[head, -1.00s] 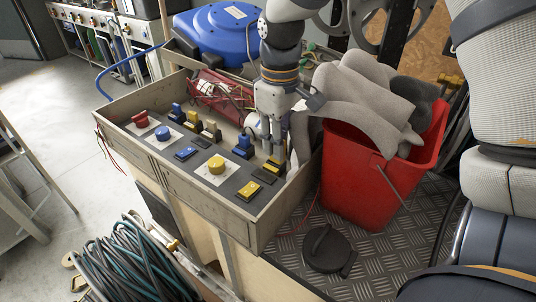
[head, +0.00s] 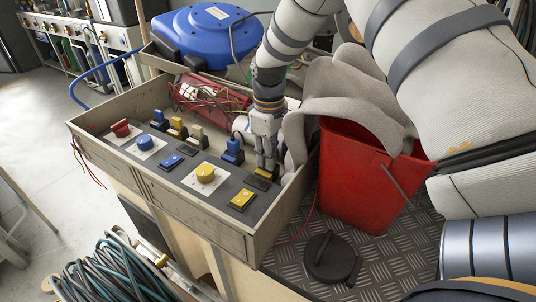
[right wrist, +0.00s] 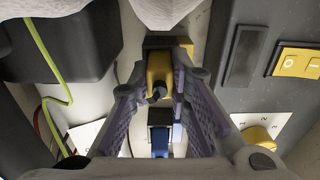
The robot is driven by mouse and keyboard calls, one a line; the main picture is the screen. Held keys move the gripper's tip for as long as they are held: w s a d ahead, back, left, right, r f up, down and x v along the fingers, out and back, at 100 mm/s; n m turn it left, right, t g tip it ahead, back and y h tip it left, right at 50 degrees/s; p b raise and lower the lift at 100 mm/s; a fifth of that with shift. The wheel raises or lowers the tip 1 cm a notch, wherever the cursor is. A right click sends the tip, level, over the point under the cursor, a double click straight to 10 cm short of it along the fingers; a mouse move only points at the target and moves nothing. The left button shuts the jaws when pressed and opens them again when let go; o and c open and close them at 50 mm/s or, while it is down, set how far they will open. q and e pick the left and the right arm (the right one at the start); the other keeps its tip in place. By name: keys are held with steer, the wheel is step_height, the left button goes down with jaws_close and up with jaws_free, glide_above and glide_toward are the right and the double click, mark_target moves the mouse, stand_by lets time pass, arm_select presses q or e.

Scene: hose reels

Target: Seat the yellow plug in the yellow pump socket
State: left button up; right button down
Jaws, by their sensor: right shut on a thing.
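My right gripper (head: 265,163) points down at the right end of the control panel (head: 215,212). It is shut on the yellow plug (right wrist: 159,72), which sits between the fingers in the right wrist view. In the head view the fingers mostly cover the plug. A yellow edge (right wrist: 166,41) shows just beyond the plug, probably part of the yellow socket. The socket opening is hidden, so I cannot tell how deep the plug sits. A blue plug (head: 232,152) stands left of the gripper and also shows in the right wrist view (right wrist: 160,140). My left gripper is not in view.
A yellow knob (head: 205,173) and yellow rocker switch (head: 242,199) are near the gripper. More plugs stand along the panel's left. Grey cloth (head: 345,100) over a red bucket (head: 365,185) crowds the right side. A blue reel (head: 212,35) is behind.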

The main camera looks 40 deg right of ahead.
steer(key=shift+f, duration=0.15)
steer(key=c, duration=1.5)
jaws_free()
step_height(320, 180, up, 12)
steer(key=shift+r+p, duration=0.2)
steer(key=shift+p, duration=0.3)
